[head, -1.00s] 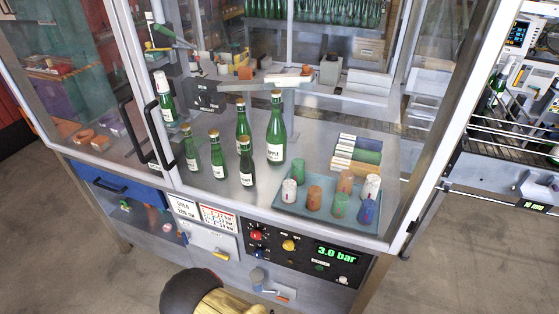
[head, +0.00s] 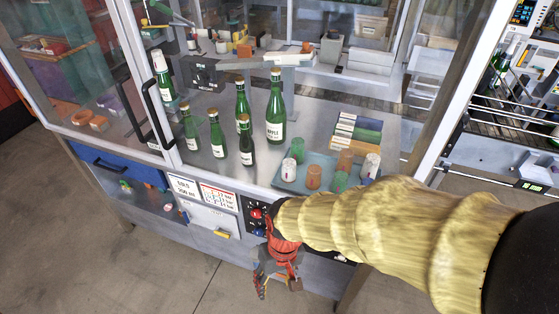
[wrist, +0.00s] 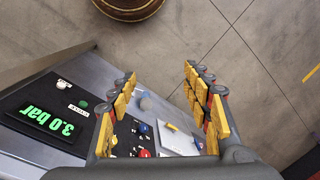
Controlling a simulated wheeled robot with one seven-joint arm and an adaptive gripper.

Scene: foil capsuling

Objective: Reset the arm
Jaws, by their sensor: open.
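My gripper (head: 276,284) hangs in front of the machine's lower front, below the control panel, at the end of my yellow-sleeved arm. In the wrist view its yellow-padded fingers (wrist: 160,76) are spread wide with nothing between them. The control panel (wrist: 75,110) with its green "3.0 bar" display (wrist: 45,122) lies to the left of and below the fingers there. A blue knob (wrist: 144,128) and a red knob (wrist: 144,153) show between the fingers, beyond them. In the head view my arm hides the display.
Several green bottles (head: 275,118) stand inside the glazed cabinet. A blue tray (head: 290,180) of coloured capsules sits at its right front, partly behind my arm. A cabinet door handle (head: 158,120) juts out at left. Grey floor (head: 80,250) is clear in front.

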